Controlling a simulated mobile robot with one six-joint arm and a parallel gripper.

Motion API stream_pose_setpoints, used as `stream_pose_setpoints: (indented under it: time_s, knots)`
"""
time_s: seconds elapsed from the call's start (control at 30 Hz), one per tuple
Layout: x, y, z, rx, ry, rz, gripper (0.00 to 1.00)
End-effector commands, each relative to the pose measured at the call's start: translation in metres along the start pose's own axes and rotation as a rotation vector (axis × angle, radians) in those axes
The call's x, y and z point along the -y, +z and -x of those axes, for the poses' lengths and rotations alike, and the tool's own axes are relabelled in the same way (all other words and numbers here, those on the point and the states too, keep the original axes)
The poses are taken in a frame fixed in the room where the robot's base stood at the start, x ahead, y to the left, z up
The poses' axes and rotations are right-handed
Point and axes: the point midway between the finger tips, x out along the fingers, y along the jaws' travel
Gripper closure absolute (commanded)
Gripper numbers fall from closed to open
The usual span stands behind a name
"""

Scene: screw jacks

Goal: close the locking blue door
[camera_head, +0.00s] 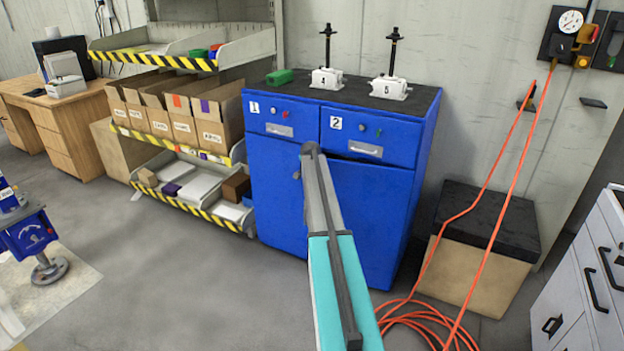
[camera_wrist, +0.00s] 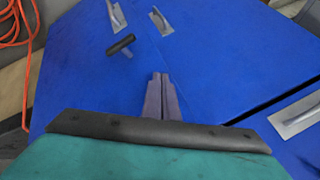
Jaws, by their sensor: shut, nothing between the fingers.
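The blue cabinet has a left door (camera_head: 275,195) and a right door (camera_head: 372,215) below its drawers. A dark gap runs along the top edge of the right door. I cannot tell for sure how far either door stands open. In the wrist view a black T-shaped lock handle (camera_wrist: 121,46) sits on the blue front beside two silver handles (camera_wrist: 115,15) (camera_wrist: 160,21). My gripper (camera_wrist: 160,80) is shut and empty, pointing at the blue front; whether it touches is unclear. In the head view my arm covers the middle of the cabinet and hides the fingertips.
Drawers 1 (camera_head: 282,117) and 2 (camera_head: 368,134) look shut. Two white jacks (camera_head: 327,80) (camera_head: 390,89) and a green block (camera_head: 279,77) stand on top. A black-topped box (camera_head: 484,255) and orange hose (camera_head: 425,320) lie right. Shelving (camera_head: 180,185) stands left.

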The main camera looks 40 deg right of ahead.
Motion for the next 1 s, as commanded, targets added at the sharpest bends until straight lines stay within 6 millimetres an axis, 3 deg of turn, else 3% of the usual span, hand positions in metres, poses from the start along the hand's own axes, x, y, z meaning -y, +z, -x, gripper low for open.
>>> stream_pose_setpoints:
  time_s: [0.57,0.93,1.0]
  knots:
    - [0.006,0.017,0.006,0.006,-0.006,0.011,1.00]
    - [-0.005,0.040,0.025,0.005,-0.006,0.011,1.00]
    - [0.001,0.042,0.035,0.004,-0.009,0.011,1.00]
